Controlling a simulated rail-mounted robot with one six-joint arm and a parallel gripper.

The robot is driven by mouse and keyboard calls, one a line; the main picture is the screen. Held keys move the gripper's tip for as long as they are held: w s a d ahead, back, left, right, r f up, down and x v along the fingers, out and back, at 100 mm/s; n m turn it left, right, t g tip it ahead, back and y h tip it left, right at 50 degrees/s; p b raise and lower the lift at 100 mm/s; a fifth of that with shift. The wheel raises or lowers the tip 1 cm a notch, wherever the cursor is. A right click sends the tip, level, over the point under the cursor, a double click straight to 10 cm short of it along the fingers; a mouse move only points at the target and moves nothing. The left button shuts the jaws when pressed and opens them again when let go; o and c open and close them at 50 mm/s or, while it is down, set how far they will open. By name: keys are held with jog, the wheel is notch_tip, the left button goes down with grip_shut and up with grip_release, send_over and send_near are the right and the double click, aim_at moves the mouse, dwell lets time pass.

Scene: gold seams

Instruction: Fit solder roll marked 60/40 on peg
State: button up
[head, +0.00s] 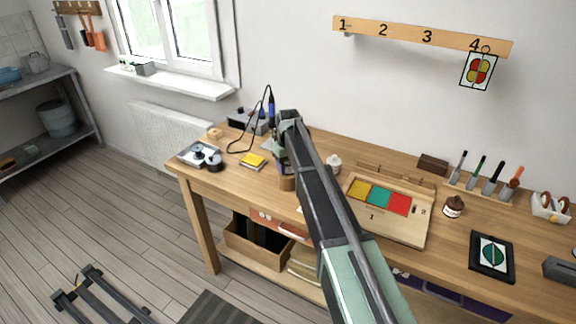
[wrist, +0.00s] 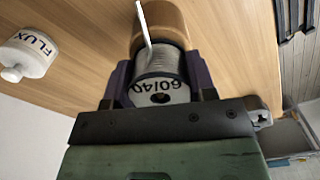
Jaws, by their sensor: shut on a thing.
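The solder roll (wrist: 158,88) is a pale spool with "60/40" printed on its end face, upside down in the wrist view. My gripper (wrist: 161,76) is shut on it, with one dark purple finger on each side. A thin pale rod (wrist: 146,24) crosses the roll's far rim; I cannot tell whether it is the peg or loose solder. A brown wooden cylinder (wrist: 167,18) shows just beyond the roll. In the head view, my gripper (head: 281,155) is over the left part of the workbench, and my arm mostly hides the roll. I cannot make out the peg for certain.
A white FLUX jar (wrist: 28,54) stands on the workbench (head: 233,183). A soldering station (head: 246,120) is behind my gripper, with a yellow pad (head: 253,161) and a grey plate (head: 198,153) to the left. A wooden tray (head: 397,228) with coloured tiles lies right of my arm.

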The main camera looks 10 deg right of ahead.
jog(key=shift+f+b, duration=0.35)
jog(key=shift+b, duration=0.05)
jog(key=o, duration=1.7)
jog(key=shift+c, duration=0.2)
jog(key=shift+r, duration=0.15)
notch_tip(320, 180, up, 7)
jog(key=p, duration=0.7)
jog(key=s+m, duration=0.3)
jog(key=s, duration=3)
jog(key=shift+s+m, duration=0.4)
